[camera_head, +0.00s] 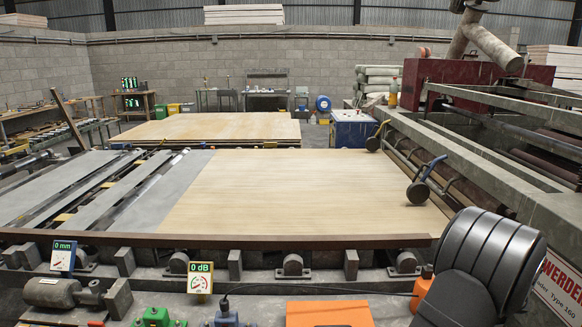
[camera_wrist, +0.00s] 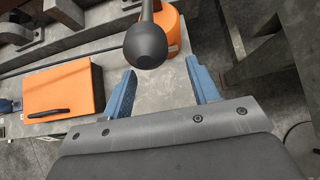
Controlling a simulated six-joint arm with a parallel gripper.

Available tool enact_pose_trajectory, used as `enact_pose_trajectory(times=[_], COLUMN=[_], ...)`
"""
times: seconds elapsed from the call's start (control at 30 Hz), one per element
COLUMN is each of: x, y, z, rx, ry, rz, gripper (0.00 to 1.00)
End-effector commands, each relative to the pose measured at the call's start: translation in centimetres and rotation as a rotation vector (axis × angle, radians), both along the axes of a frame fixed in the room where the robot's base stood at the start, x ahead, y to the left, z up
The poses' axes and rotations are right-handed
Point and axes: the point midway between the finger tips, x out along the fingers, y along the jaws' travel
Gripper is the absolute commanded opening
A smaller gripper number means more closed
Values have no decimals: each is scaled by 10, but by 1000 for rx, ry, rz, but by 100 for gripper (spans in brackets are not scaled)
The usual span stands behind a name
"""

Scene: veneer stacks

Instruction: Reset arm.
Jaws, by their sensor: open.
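My gripper (camera_wrist: 160,68) shows in the wrist view with its two blue fingers spread wide apart. Nothing is held between them. A black ball-ended knob on a rod (camera_wrist: 146,46) appears just beyond the fingertips; I cannot tell how far below it lies. An orange holder (camera_wrist: 171,32) stands beside the knob, and part of it also shows in the head view (camera_head: 422,287). In the head view my dark arm fills the lower right and the fingers are hidden.
An orange case (camera_wrist: 62,92) lies on the grey bench, left of the fingers; it shows in the head view too (camera_head: 330,313). A wide veneer sheet (camera_head: 300,190) lies behind a row of rollers. A grey machine frame (camera_head: 490,165) rises at the right.

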Motion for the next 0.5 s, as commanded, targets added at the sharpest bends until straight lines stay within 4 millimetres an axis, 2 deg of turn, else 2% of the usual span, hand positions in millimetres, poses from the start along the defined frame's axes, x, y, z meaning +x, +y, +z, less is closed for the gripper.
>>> enact_pose_trajectory(times=[0.03, 0.33, 0.5], x=[-3, -9, -9], y=[0, 1, 0], z=[-12, -72, -34], rx=[4, 4, -6], ry=[3, 1, -5], rz=[-1, 0, 2], gripper=[55, 55, 55])
